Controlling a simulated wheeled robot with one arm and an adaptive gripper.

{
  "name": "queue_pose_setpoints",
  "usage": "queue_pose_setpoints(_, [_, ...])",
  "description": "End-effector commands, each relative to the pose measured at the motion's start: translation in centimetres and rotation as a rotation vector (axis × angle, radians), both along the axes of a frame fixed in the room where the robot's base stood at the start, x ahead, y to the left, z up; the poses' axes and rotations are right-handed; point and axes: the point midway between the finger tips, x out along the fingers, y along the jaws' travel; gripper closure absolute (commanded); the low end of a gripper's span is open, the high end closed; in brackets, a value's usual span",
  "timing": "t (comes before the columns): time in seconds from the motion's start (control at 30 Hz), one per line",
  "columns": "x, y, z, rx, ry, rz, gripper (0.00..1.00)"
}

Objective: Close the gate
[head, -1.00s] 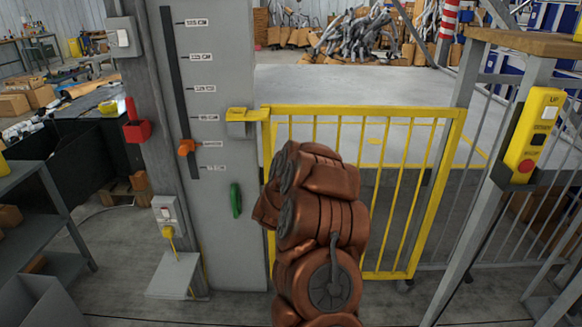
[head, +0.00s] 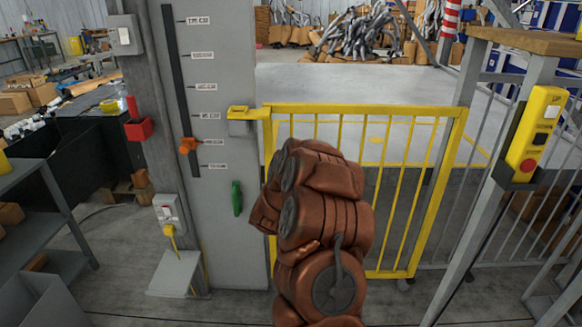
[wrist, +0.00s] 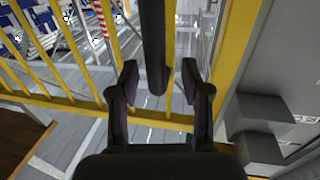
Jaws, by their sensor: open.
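The yellow barred gate (head: 365,110) stands across the opening between the grey column and the right-hand frame post. Its top left corner is at the yellow latch box (head: 240,113) on the column; I cannot tell whether it is latched. My copper arm hides the gate's lower left and middle, and hides my gripper in the head view. In the wrist view my gripper (wrist: 158,78) is open. A yellow gate bar (wrist: 171,55) and a dark upright bar of unclear identity show between its fingers. The gate's yellow rail (wrist: 60,103) crosses behind them; contact cannot be judged.
The grey column (head: 215,70) carries a green handle (head: 237,198) and an orange slider (head: 188,145). A yellow button box (head: 538,130) hangs on the right frame. A grey shelf (head: 45,215) stands at the left. Light floor lies beyond the gate.

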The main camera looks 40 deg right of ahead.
Motion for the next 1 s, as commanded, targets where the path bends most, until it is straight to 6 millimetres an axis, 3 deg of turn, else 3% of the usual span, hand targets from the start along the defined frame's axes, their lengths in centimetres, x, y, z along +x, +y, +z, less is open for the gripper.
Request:
queue_pose_setpoints(0.53, [-4.4, 6.5, -0.1, 0.004, 0.003, 0.005, 0.53])
queue_pose_setpoints(1.0, [-5.5, 7.9, 0.0, 0.002, 0.001, 0.001, 0.53])
